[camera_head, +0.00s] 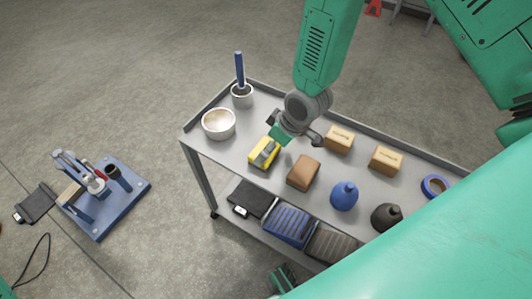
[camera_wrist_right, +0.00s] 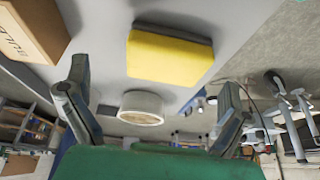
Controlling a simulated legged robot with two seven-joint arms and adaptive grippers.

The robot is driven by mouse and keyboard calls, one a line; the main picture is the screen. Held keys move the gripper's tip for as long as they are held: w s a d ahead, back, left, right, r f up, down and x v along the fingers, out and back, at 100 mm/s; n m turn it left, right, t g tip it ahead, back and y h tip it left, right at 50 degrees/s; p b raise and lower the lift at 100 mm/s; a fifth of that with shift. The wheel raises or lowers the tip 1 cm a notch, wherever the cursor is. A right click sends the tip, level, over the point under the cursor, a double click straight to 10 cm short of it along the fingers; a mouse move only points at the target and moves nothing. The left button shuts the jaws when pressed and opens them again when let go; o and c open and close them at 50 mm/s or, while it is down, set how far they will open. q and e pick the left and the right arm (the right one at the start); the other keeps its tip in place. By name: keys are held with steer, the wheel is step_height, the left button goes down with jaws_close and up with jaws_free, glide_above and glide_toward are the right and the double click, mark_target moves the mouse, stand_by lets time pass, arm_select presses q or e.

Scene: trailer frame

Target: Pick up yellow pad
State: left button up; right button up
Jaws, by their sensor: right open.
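The yellow pad (camera_head: 257,159) is a small block lying on the top of the grey cart (camera_head: 199,142), between a metal bowl and a brown block. In the right wrist view the pad (camera_wrist_right: 168,58) shows large, just beyond and above the gap between the fingertips. My right gripper (camera_head: 293,134) hangs over the cart top close to the pad, on its upper right side in the head view. In the right wrist view this gripper (camera_wrist_right: 155,92) is open, with its fingers wide apart and nothing between them.
A cup with a blue handle (camera_head: 241,93) is at the far corner. A raised rim edges the cart.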

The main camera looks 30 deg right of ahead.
steer(key=x, duration=0.3)
steer(key=shift+s+a+b, duration=0.1)
steer(key=shift+a+b, duration=0.2)
steer(key=shift+a+f, duration=0.2)
steer(key=shift+f, duration=0.1)
steer(key=shift+a, duration=0.15)
steer(key=shift+d, duration=0.2)
steer(key=c, duration=1.1)
arm_select(q)
steer(key=shift+a+f, duration=0.15)
steer(key=shift+f, duration=0.4)
arm_select(e)
steer(key=shift+d, duration=0.1)
steer(key=shift+c, duration=0.3)
arm_select(q)
steer(key=shift+a, duration=0.1)
arm_select(e)
steer(key=shift+r, duration=0.25)
step_height(320, 180, up, 10)
steer(key=shift+f+p, duration=0.2)
steer(key=shift+p, duration=0.9)
arm_select(q)
step_height(320, 180, up, 2)
steer(key=shift+r, duration=0.1)
